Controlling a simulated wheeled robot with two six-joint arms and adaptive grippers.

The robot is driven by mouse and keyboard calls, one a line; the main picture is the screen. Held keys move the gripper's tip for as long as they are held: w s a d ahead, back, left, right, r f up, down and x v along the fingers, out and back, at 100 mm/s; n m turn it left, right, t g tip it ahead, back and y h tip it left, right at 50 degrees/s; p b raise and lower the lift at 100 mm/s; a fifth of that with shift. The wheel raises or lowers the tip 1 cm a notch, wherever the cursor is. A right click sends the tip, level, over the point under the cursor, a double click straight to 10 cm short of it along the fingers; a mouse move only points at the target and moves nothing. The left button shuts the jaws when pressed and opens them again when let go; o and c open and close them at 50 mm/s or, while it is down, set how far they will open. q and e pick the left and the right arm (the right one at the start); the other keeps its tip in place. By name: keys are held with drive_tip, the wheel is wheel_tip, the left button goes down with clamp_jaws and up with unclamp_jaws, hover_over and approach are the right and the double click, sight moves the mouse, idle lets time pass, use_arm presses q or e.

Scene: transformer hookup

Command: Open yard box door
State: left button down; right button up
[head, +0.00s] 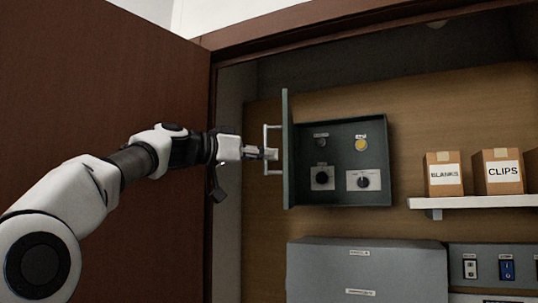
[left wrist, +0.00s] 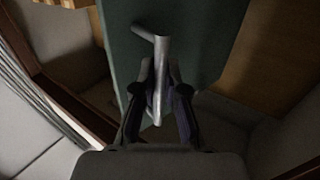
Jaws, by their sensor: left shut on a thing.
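The yard box (head: 340,190) is a dark green wall box with its front open, showing knobs and a yellow indicator inside. Its door (head: 288,160) stands swung out at the box's left side, seen nearly edge-on. A pale bar handle (head: 266,150) is on the door's left face. My left gripper (head: 268,153) is shut on the handle. In the left wrist view the handle (left wrist: 160,55) lies between the fingers of my left gripper (left wrist: 158,90), in front of the green door (left wrist: 195,40). My right gripper is not in view.
A brown cabinet door (head: 100,90) fills the left behind my left arm. A white shelf (head: 470,202) with boxes labelled BLANKS (head: 443,178) and CLIPS (head: 498,175) is on the right. A grey box (head: 365,270) and a switch panel (head: 495,268) are below.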

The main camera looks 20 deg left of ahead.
use_arm(q)
drive_tip(key=shift+a, duration=0.45)
drive_tip(key=c, duration=1.2)
unclamp_jaws()
drive_tip(key=shift+d, duration=0.1)
drive_tip(key=shift+w, duration=0.1)
drive_tip(key=shift+d, duration=0.1)
